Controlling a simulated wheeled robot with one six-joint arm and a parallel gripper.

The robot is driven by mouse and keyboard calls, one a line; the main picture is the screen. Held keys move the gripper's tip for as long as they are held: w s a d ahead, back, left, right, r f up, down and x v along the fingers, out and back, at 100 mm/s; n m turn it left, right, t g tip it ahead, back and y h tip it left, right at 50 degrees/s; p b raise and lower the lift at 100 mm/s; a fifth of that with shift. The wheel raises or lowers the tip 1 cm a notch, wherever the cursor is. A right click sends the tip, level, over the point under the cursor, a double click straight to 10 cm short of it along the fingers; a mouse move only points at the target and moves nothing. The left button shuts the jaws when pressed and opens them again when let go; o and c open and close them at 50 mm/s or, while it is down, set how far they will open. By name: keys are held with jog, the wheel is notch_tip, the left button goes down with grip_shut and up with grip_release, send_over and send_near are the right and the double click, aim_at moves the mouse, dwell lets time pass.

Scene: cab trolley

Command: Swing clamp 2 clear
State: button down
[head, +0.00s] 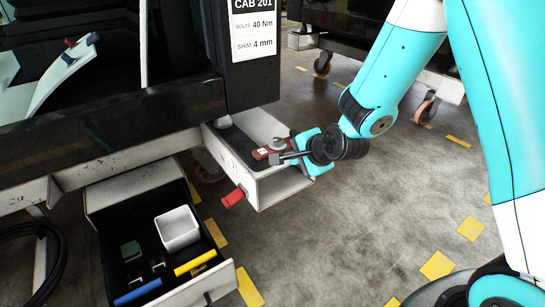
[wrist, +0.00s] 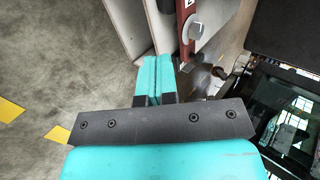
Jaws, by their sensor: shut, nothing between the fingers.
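Clamp 2 is probably the red-brown bar (head: 266,153) with a grey bolt head on the white trolley corner in the head view. No number on it is readable. In the wrist view the red-brown bar (wrist: 186,12) and its bolt head (wrist: 192,32) are at the top, just right of my fingertips. My gripper (wrist: 155,60) is shut and empty, its teal fingers together. In the head view my gripper (head: 300,153) is beside the right end of the bar and partly covers it. I cannot tell whether they touch.
A red handle (head: 232,197) sticks out below the corner. An open drawer (head: 222,277) at lower left holds a white bin (head: 177,229), a green block (head: 131,250) and yellow and blue items. A sign (head: 253,28) hangs above. The floor at right is mostly clear.

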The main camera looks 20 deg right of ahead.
jog(key=b+x, duration=0.1)
jog(key=x, duration=0.3)
jog(key=r+b+x, duration=0.1)
jog(key=b+x, duration=0.1)
jog(key=x, duration=0.1)
jog(key=w+b+x, duration=0.1)
jog(key=x, duration=0.3)
jog(key=shift+w+a+f+b, duration=0.1)
jog(key=shift+w+a+b, duration=0.2)
jog(key=shift+b, duration=0.1)
jog(key=shift+w+a, duration=0.1)
jog(key=shift+w, duration=0.35)
